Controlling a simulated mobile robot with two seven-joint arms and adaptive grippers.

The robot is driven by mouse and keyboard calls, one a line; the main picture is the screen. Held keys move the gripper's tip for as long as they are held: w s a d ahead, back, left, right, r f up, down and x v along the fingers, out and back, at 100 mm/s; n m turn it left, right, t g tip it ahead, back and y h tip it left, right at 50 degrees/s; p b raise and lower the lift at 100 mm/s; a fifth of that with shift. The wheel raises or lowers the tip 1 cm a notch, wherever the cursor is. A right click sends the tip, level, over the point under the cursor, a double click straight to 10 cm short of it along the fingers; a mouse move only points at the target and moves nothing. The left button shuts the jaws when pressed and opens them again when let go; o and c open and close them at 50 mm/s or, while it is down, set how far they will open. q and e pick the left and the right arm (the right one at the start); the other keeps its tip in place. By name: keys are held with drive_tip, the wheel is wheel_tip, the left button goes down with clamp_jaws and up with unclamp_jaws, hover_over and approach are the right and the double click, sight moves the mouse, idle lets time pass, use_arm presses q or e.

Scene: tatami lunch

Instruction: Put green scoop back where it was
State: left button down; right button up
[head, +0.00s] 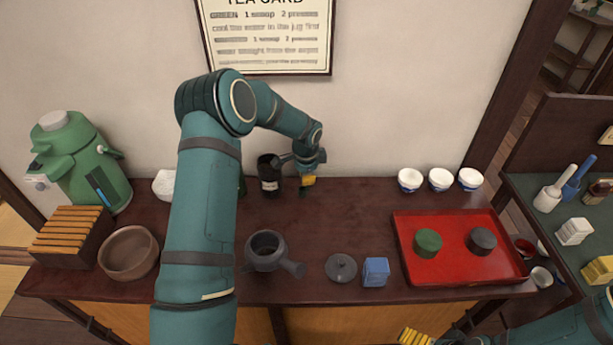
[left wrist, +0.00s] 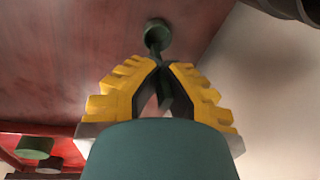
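My left gripper (head: 308,180) is low over the back of the dark table, just right of a black canister (head: 270,175) with a pale label. In the left wrist view the yellow fingers (left wrist: 158,66) close together on the thin dark stem of the green scoop (left wrist: 157,32), whose round end sticks out past the fingertips. In the head view only a small dark green bit of the scoop (head: 303,190) shows under the fingers. A green object (head: 242,186) is mostly hidden behind my left arm. My right gripper (head: 413,337) is partly in view at the bottom edge.
White cups (head: 440,180) line the back right. The table right of my left gripper is clear.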

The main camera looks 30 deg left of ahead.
use_arm(q)
drive_tip(key=shift+f, duration=0.25)
drive_tip(key=c, duration=1.1)
unclamp_jaws()
drive_tip(key=shift+o, duration=0.2)
